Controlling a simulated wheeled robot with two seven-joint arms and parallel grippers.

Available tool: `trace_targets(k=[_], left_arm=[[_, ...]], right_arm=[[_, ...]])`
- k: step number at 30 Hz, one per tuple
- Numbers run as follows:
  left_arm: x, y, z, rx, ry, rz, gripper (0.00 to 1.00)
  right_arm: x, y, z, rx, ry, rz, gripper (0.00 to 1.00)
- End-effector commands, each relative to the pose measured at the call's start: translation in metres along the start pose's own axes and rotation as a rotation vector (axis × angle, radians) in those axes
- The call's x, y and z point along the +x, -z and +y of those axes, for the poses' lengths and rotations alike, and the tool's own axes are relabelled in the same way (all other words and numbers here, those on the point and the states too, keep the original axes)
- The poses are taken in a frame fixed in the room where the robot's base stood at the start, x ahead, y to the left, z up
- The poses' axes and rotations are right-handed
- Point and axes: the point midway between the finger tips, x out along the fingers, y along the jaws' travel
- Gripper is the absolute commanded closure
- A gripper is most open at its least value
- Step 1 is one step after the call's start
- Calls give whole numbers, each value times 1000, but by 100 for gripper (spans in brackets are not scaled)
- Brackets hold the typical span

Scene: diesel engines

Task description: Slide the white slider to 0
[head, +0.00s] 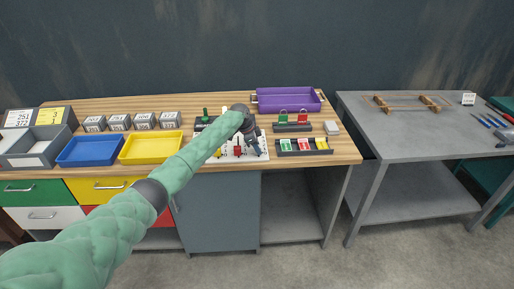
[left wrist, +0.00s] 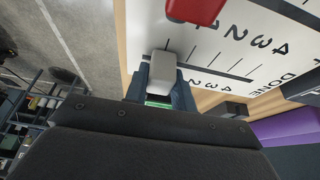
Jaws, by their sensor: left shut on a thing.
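The white slider (left wrist: 163,72) shows in the left wrist view as a pale block between the fingers of my left gripper (left wrist: 163,98), which is shut on it. It sits at the left end of the visible ticks on a white scale board (left wrist: 225,50). The numbers 2, 3 and 4 and the word DONE lie to its right; I cannot see a 0 or the slider's exact mark. In the head view my left gripper (head: 256,148) reaches down at the board's right part and hides the white slider. My right gripper is not in view.
A red slider (left wrist: 195,10) is close to the white one; it also shows in the head view (head: 238,151). A yellow slider (head: 218,152) is farther left. A purple tray (head: 288,107) stands behind, and a dark rack with coloured blocks (head: 304,153) stands to the right.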

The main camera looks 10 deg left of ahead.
Motion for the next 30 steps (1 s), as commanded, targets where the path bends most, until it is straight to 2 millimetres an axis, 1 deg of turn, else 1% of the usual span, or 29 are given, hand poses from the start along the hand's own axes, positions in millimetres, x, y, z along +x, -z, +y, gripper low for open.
trace_targets(k=[1,3,4,12,16,17,20,24,30], left_arm=[[4,0,4,0,-11,-2,71],[4,-1,4,0,-11,-3,57],[4,-1,4,0,-10,-2,53],[2,-1,2,0,-8,-2,53],[-3,-2,2,0,-7,-2,53],[-6,-2,2,0,-7,-2,53],[-17,-3,2,1,-5,-2,53],[-37,-2,2,1,-6,-1,53],[-61,-1,2,1,-7,-2,53]], right_arm=[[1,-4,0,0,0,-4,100],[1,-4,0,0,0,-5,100],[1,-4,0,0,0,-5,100],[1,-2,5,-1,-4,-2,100],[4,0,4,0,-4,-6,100],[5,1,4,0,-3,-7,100],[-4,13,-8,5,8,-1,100],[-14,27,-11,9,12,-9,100],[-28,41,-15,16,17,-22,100]])
